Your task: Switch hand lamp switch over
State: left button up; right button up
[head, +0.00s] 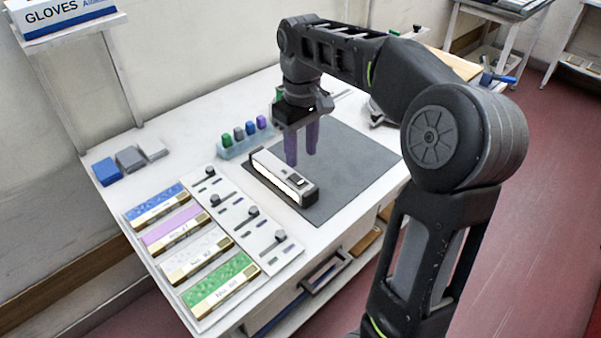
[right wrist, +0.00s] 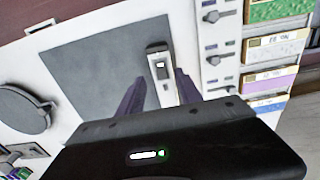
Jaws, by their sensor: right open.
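The hand lamp (head: 284,177) is a long pale bar with dark ends and sides, lying on a dark grey mat (head: 345,160) on the white bench. Its small dark switch (head: 298,182) is on the top face near the near end. In the right wrist view the lamp (right wrist: 158,72) lies beyond my fingers, with the switch (right wrist: 160,65) on its upper face. My right gripper (head: 302,160) is open and empty, with purple fingers pointing down above the mat, close behind the lamp. I cannot tell whether they touch anything. My left gripper is not in view.
Several coloured sample boards (head: 157,206) and sliding-knob panels (head: 234,207) lie left of the lamp. A clear rack (head: 240,144) with coloured pieces stands behind it. Blue and grey blocks (head: 130,158) sit at the back left. The mat right of the lamp is clear.

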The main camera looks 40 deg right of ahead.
aim_at(301, 183)
notch_tip(301, 183, down, 8)
jog(key=shift+r, duration=0.2)
jog(key=shift+c, duration=0.2)
grip_shut()
dwell(0.4)
jog(key=shift+r, duration=0.1)
